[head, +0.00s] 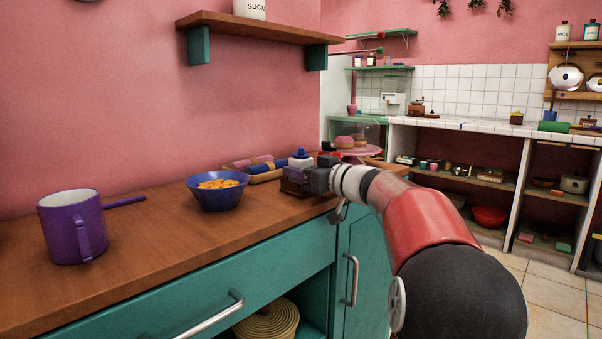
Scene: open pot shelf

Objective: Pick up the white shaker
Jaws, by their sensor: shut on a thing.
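A small white shaker (301,162) with a blue top shows in the head view at the right end of the wooden counter, at the tip of my gripper (308,178). My gripper reaches in from the right and is shut on the shaker. The dark gripper body and fingers cover the shaker's lower part, so the exact contact is hidden. I cannot tell whether the shaker rests on something or is lifted.
A blue bowl (217,191) of orange food stands left of my gripper. A tray (262,175) with rolled cloths lies behind. A wooden shelf (262,27) hangs above. The front middle of the counter (150,240) is clear.

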